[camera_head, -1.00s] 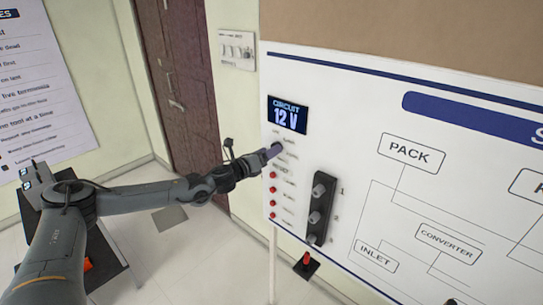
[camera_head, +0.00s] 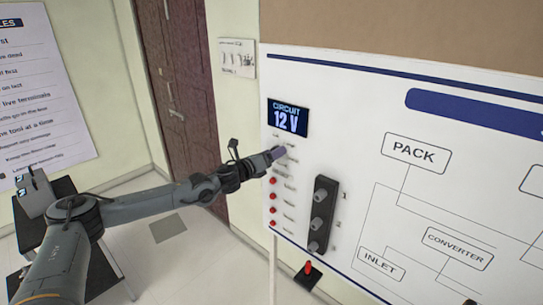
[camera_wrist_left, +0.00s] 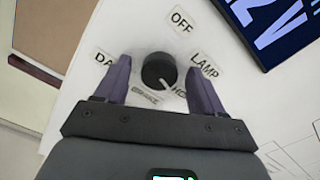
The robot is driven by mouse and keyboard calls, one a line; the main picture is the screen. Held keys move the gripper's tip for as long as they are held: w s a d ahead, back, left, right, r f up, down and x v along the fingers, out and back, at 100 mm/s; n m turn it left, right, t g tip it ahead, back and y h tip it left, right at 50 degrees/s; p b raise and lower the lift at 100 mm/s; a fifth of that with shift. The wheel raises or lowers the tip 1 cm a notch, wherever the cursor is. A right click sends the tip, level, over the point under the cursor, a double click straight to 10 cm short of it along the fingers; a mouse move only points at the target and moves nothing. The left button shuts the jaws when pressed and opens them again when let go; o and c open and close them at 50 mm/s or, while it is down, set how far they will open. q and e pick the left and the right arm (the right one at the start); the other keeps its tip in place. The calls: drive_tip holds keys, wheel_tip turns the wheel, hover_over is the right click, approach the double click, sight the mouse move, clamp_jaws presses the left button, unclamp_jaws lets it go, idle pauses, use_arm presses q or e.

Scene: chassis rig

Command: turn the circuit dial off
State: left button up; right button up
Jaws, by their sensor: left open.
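The circuit dial (camera_wrist_left: 159,71) is a round black knob on the white panel, ringed by labels. I read OFF above it and LAMP to its upper right; the others are partly covered. A white pointer line on it points lower right, towards a label starting "HO". My left gripper (camera_head: 277,153) is at the panel just below the circuit display (camera_head: 287,118), which reads 12 V. In the left wrist view its two purple fingers stand open on either side of the dial, with a visible gap on each side. In the head view the gripper hides the dial. My right gripper is not in view.
Several red buttons (camera_head: 272,195) run down the panel below my gripper. A black block with knobs (camera_head: 321,214) is to their right. A red-handled switch (camera_head: 308,268) sits below the panel. A brown door (camera_head: 180,80) is behind, with clear floor before it.

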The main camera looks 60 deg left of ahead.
use_arm(q)
drive_tip(key=c, duration=1.1)
drive_tip(key=shift+o, duration=0.2)
drive_tip(key=shift+f+n+p, duration=0.15)
drive_tip(key=shift+n+p, duration=6.4)
drive_tip(key=shift+n, duration=3.85)
